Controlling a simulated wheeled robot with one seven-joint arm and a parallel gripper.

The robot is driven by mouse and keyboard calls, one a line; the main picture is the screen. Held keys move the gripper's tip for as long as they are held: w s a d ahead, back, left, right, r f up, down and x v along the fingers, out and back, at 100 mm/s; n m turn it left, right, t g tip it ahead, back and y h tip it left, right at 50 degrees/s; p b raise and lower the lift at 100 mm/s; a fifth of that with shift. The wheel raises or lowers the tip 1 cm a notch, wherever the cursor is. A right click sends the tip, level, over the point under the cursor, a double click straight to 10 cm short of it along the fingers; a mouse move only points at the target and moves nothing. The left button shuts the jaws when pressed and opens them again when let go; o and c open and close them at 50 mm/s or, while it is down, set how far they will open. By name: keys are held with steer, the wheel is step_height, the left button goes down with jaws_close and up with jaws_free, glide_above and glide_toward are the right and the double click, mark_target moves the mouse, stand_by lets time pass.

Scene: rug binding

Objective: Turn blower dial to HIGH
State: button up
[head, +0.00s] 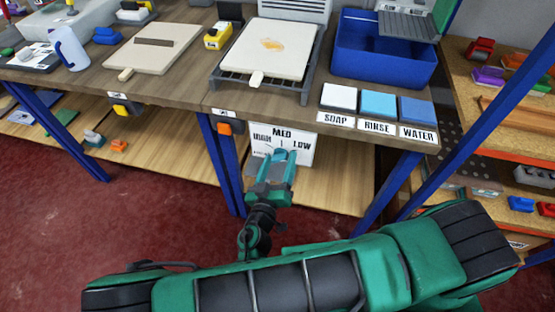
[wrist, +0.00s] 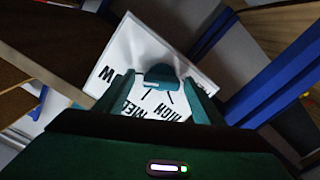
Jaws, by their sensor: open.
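The white blower dial panel (head: 305,146) hangs under the bench front, lettered MED at top, LOW at right and a partly covered word at left. In the wrist view the panel (wrist: 133,52) appears rotated, with MED and HIGH near the bottom and a W at left. A dark teal knob (wrist: 160,72) stands on it, with a pale mark at its lower left; which setting it points to is unclear. My gripper (head: 279,156) is open in front of the panel. In the wrist view its fingers (wrist: 161,84) lie either side of the knob; contact cannot be told.
The wooden bench (head: 190,80) overhangs the panel. A blue leg (head: 222,165) stands close to its left. Soap, rinse and water pads, a blue bin (head: 385,85) and a board on a rack (head: 265,75) sit above. The lower shelf (head: 335,185) is bare around my gripper.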

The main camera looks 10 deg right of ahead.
steer(key=shift+a, duration=0.1)
steer(key=shift+a, duration=0.15)
steer(key=c, duration=1.1)
